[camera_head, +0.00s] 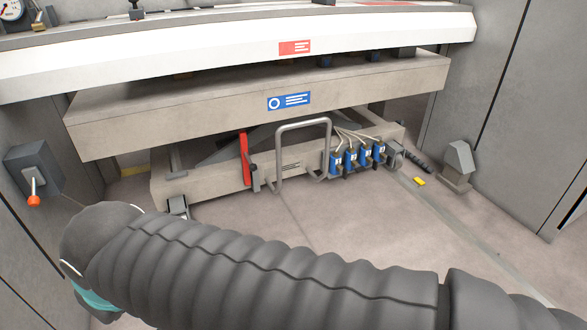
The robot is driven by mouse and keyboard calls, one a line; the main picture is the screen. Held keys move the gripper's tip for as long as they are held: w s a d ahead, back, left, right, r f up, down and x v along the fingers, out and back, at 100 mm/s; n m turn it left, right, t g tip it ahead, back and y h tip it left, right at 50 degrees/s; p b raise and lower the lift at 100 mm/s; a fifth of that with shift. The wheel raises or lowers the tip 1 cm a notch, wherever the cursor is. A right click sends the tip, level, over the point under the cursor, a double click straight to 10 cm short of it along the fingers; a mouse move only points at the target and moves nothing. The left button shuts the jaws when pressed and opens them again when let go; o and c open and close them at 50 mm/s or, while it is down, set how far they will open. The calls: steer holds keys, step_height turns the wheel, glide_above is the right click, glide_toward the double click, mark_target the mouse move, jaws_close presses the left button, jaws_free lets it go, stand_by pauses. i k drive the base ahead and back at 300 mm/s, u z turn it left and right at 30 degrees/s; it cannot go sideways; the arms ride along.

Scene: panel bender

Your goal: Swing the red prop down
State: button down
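The red prop (244,157) stands upright at the front of the low grey lower frame (213,181). Its top end comes close to the underside of the heavy grey beam (180,120) above; I cannot tell whether it touches. A small dark bracket (256,180) sits beside its lower end. My arm, in a ribbed dark sleeve, crosses the foreground below the prop and apart from it in the picture. My gripper is not in view.
A bent grey bar handle (278,155) stands right of the prop, then several blue valves (351,160) with hoses. A switch box (30,170) with an orange-tipped lever is at left. A grey post (458,163) and yellow piece (419,182) are at right. Open floor lies in front.

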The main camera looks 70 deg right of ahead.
mark_target(247, 165)
steer(key=z, duration=2.3)
steer(key=k, duration=1.15)
steer(key=u, duration=0.4)
steer(key=i, duration=1.55)
steer(key=z, duration=0.65)
